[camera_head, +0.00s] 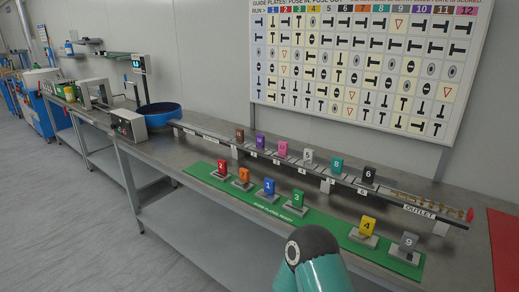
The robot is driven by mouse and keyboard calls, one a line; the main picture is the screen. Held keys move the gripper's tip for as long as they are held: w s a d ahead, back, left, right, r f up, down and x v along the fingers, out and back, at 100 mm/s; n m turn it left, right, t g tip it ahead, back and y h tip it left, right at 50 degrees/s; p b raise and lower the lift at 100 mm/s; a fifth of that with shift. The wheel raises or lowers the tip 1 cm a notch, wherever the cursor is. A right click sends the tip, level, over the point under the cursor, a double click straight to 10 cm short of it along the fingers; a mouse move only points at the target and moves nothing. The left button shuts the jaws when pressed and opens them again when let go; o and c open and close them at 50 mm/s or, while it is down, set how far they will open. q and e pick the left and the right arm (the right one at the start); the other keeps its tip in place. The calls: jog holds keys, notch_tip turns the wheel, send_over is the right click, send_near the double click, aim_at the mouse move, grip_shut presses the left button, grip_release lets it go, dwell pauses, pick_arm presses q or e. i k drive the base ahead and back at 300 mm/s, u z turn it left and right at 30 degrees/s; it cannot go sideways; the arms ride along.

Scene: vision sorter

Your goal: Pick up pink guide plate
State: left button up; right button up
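The pink guide plate (282,149) stands upright on the long metal rail (316,170), between a purple plate (260,142) on its left and a white plate (307,156) on its right. Nothing holds it. A teal link of one of my arms shows at the bottom centre, in front of the green mat. Neither gripper shows in the view.
A green mat (330,227) in front of the rail holds several numbered plates, including a red one (221,167) and a grey one (408,242). Teal (336,164) and black (369,175) plates stand further right on the rail. A blue bowl (159,112) is at its left end.

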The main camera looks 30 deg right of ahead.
aim_at(281, 155)
jog(key=z, duration=0.15)
jog(key=i, duration=0.75)
jog(key=z, duration=0.6)
